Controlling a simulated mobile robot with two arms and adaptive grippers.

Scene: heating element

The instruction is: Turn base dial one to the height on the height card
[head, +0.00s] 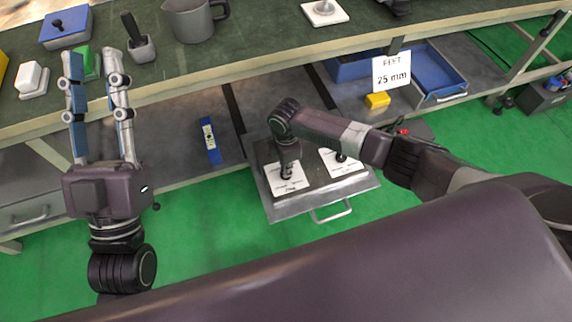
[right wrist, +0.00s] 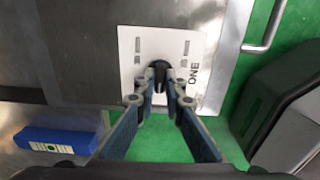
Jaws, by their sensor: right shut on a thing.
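The height card (head: 391,70) is a white sign reading "FEET 25 mm" on the bench's front edge. Base dial one is a black knob (right wrist: 160,70) on a white plate (right wrist: 143,42) marked "ONE"; its plate also shows in the head view (head: 287,187), low on the grey base. My right gripper (right wrist: 162,82) reaches down over the plate and is shut on the knob; its fingertips partly hide the knob. The dial's setting is too small to read. My left gripper (head: 92,58) is open and empty, fingers pointing up over the bench's front edge.
A second white dial plate (head: 343,170) lies right of the first. A blue level (head: 208,140) lies on the lower shelf, left of the base. A yellow block (head: 377,100) and blue tray (head: 437,77) are further right. A grey jug (head: 190,18) stands on the bench.

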